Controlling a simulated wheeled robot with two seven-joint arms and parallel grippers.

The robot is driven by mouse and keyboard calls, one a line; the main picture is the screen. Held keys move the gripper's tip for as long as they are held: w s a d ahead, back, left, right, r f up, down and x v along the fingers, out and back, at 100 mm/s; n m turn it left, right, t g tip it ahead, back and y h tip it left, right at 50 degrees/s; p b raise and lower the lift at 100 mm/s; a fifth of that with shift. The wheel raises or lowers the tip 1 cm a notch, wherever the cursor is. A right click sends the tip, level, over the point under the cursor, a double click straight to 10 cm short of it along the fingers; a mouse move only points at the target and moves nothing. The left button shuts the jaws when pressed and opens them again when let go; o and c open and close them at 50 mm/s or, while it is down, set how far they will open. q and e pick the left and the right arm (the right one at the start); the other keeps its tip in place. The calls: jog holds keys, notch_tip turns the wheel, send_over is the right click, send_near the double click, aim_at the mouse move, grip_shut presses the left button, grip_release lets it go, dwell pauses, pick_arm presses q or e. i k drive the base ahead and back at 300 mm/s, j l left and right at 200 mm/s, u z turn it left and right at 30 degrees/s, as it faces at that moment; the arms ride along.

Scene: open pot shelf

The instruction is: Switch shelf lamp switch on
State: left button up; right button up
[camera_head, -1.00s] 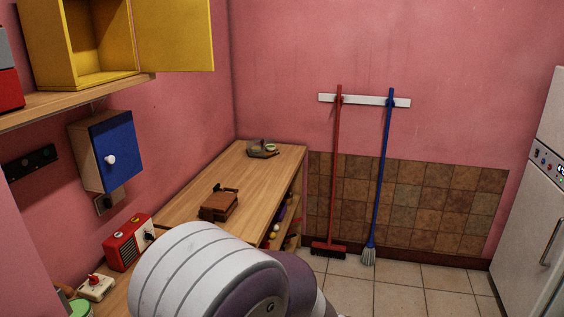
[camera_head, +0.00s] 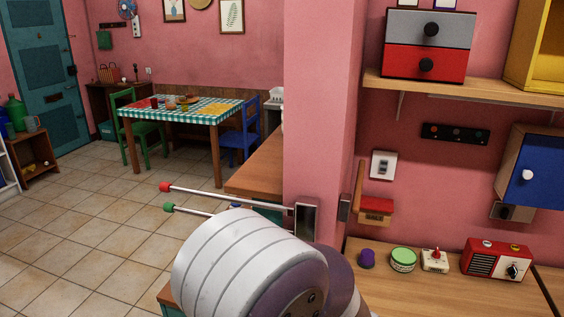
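A white wall switch plate (camera_head: 382,164) is on the pink wall below the shelf. A small white box with a red lever (camera_head: 434,260) stands on the wooden counter. I cannot tell which of these is the shelf lamp switch, or whether either is on. A pale strip (camera_head: 490,102) runs under the shelf; I cannot tell if it is a lamp. A large white and purple link of my own arm fills the lower middle. Neither gripper is in view.
The shelf (camera_head: 455,92) holds a grey and red drawer box (camera_head: 430,45) and a yellow cabinet (camera_head: 540,50). A red radio (camera_head: 497,260) and green tin (camera_head: 403,259) stand on the counter. Two rods with red and green knobs (camera_head: 166,187) stick out left.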

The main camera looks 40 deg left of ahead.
aim_at(383, 167)
jog(key=u, duration=0.9)
jog(key=i+l, duration=0.15)
jog(key=l, duration=0.2)
